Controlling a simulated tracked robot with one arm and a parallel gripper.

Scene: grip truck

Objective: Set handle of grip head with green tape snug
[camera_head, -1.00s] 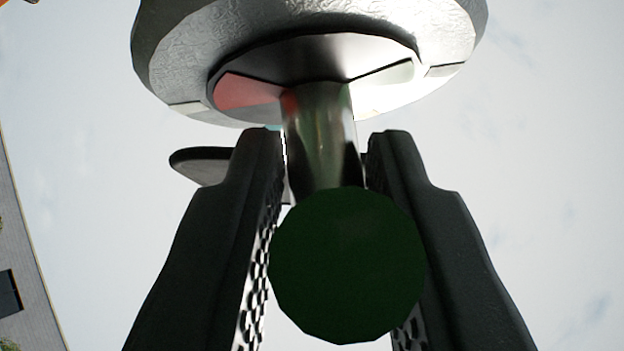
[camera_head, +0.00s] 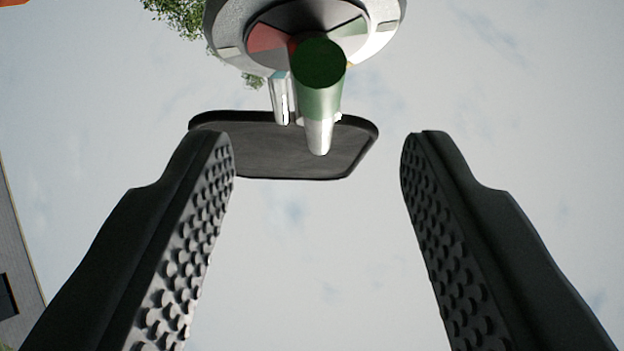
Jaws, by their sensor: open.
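The grip head (camera_head: 228,28) is a grey metal disc at the top centre, with red, black and pale green sectors on its face. Its handle (camera_head: 320,132) is a metal bar with green tape (camera_head: 320,65) around it and a dark green round end towards me. The handle hangs below the disc's middle. My gripper (camera_head: 318,145) is open wide and empty. Its two black studded fingers stand left and right, apart from the handle, which shows between and above the fingertips.
A dark flat plate (camera_head: 275,155) with rounded corners shows behind the handle. A thin metal rod (camera_head: 281,100) stands just left of the handle. Green leaves (camera_head: 180,15) are at the upper left, and a grey building (camera_head: 18,270) is at the left edge. Open sky surrounds the fingers.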

